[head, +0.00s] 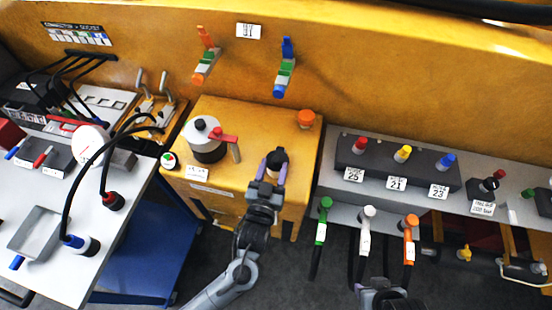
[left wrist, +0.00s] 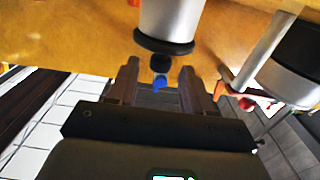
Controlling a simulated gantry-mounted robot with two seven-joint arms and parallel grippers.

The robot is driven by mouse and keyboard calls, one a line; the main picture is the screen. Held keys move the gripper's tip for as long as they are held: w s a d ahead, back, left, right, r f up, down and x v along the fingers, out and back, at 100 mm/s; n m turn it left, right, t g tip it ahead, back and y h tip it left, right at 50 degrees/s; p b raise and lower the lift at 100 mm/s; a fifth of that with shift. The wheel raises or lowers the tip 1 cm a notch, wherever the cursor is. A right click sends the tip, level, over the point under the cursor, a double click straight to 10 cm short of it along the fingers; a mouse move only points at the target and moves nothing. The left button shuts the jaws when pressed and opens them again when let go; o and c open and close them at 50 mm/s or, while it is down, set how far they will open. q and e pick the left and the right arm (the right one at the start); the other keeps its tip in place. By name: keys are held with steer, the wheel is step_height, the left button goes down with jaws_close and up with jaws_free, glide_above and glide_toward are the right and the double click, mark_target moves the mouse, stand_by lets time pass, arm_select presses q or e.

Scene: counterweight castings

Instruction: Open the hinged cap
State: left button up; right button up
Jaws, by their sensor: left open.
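My left gripper (head: 269,176) is open over the front right of the yellow box (head: 230,115). Just ahead of its fingers stands a short fitting with a dark top (head: 278,157), which looks like the hinged cap. In the left wrist view it is a silver cylinder (left wrist: 168,20) with a black rim, a black knob and a small blue tab (left wrist: 160,82). The tab lies between the open fingers (left wrist: 160,88), with gaps on both sides; I see no clear contact. The hinge is not distinguishable. My right gripper (head: 385,292) is partly visible at the bottom edge, its jaws unclear.
A silver-and-black cylinder with a red lever (head: 222,137) stands left of the gripper, and an orange knob (head: 306,118) behind it. A grey button block (head: 395,160) is at right. Green, white and orange handles (head: 410,225) hang below it. A white cart (head: 100,240) is at left.

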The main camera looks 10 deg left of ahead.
mark_target(275, 164)
arm_select(q)
steer(key=shift+w+d, duration=0.2)
steer(key=shift+w, duration=1.5)
jaws_close()
